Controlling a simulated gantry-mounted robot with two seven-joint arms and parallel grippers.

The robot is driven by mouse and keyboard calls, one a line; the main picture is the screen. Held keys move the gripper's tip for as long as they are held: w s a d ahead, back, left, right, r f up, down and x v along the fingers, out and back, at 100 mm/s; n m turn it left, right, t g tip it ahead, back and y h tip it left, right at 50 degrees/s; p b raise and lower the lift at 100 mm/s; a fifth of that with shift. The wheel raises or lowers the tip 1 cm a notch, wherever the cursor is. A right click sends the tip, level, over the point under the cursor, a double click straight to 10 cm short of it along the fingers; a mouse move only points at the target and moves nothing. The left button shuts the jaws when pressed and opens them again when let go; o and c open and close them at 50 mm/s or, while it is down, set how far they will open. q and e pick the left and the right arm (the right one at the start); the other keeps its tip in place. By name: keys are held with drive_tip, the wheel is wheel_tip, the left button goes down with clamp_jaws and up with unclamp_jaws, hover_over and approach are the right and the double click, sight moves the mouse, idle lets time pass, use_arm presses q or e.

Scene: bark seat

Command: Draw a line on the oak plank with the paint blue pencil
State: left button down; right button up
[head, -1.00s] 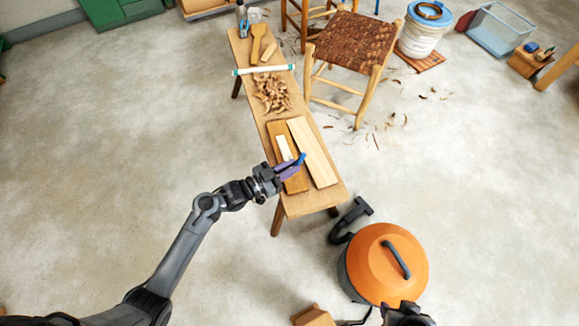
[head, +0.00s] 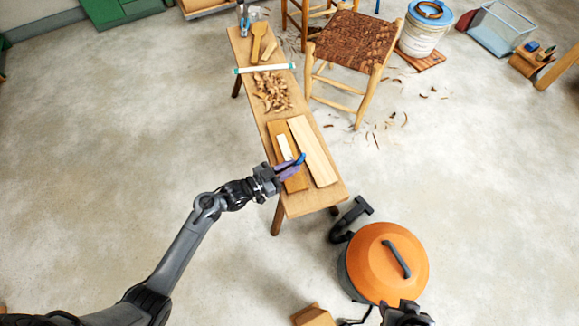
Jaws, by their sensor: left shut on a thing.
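My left gripper (head: 284,170) is shut on the blue pencil (head: 301,159), whose blue end shows past the fingers. The gripper is over the near part of a tan-brown plank (head: 276,130), which looks like the oak one. I cannot tell whether the pencil touches it, and no drawn line can be made out. A small pale strip (head: 284,147) lies on that plank. A longer, paler plank (head: 313,152) lies beside it on the right. My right gripper (head: 405,316) shows only as a dark part at the bottom edge; its fingers cannot be made out.
The planks lie on a narrow wooden bench (head: 312,202). Wood shavings (head: 272,92), a white roll (head: 265,69) and a mallet (head: 258,40) lie farther back. A woven stool (head: 352,42) stands right of the bench.

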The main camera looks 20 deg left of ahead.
use_arm(q)
drive_tip(key=shift+f, duration=0.25)
drive_tip(key=shift+w+d, duration=0.25)
drive_tip(key=shift+d, duration=0.05)
drive_tip(key=shift+w+d, duration=0.3)
drive_tip(key=shift+d, duration=0.1)
drive_tip(key=shift+w+d, duration=0.2)
drive_tip(key=shift+d, duration=0.05)
drive_tip(key=shift+w+d+f, duration=0.1)
drive_tip(key=shift+w+d, duration=0.2)
drive_tip(key=shift+d, duration=0.15)
idle(0.4)
wheel_tip(320, 180, up, 6)
drive_tip(key=p, duration=0.6)
